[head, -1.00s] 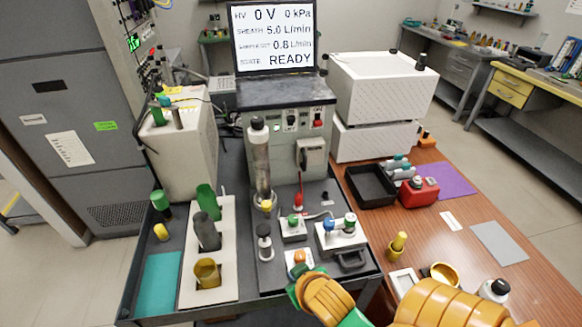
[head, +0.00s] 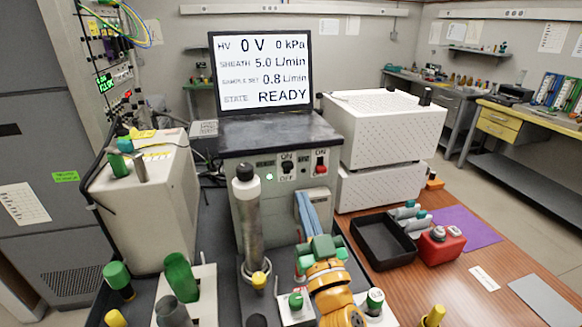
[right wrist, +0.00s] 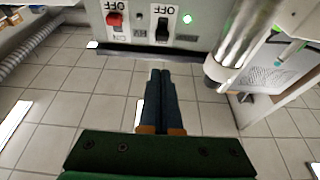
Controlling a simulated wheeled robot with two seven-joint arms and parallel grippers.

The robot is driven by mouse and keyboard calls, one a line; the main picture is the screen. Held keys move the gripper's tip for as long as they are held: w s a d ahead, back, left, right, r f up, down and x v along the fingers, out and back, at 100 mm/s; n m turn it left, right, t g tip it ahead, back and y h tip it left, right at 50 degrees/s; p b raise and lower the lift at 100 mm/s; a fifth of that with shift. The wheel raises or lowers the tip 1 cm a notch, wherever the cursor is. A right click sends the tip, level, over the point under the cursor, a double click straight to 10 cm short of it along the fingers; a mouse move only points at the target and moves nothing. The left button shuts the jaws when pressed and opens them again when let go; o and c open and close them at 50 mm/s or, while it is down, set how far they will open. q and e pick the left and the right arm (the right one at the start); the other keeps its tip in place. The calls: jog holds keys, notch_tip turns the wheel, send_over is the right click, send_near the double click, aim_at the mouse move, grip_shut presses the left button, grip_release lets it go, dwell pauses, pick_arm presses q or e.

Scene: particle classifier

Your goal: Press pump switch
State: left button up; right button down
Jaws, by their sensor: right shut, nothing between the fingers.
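A grey control box (head: 250,205) carries a black rocker switch (head: 287,167) marked ON and OFF, and a red switch (head: 320,165) to its right. In the right wrist view the red switch (right wrist: 115,19) and the black switch (right wrist: 161,27) appear upside down. My right gripper (head: 302,194) is shut and empty, its blue fingers pointing up toward the box front below the switches. Its fingertips (right wrist: 160,72) appear apart from both switches in the right wrist view. My left gripper is not in view.
A metal cylinder (head: 252,215) stands upright left of the fingers. A monitor (head: 262,70) above the box reads READY, and a green light (head: 269,177) glows on the panel. White boxes (head: 385,125) stand to the right; a black tray (head: 382,240) lies before them.

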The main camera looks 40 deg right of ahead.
aim_at(293, 170)
jog(key=p+x, duration=0.3)
jog(key=x, duration=0.6)
jog(key=shift+w+d+f+p, duration=0.1)
jog(key=shift+w+f+p, duration=0.05)
jog(key=shift+p, duration=0.2)
jog(key=shift+w+d, duration=0.3)
jog(key=shift+w, duration=0.35)
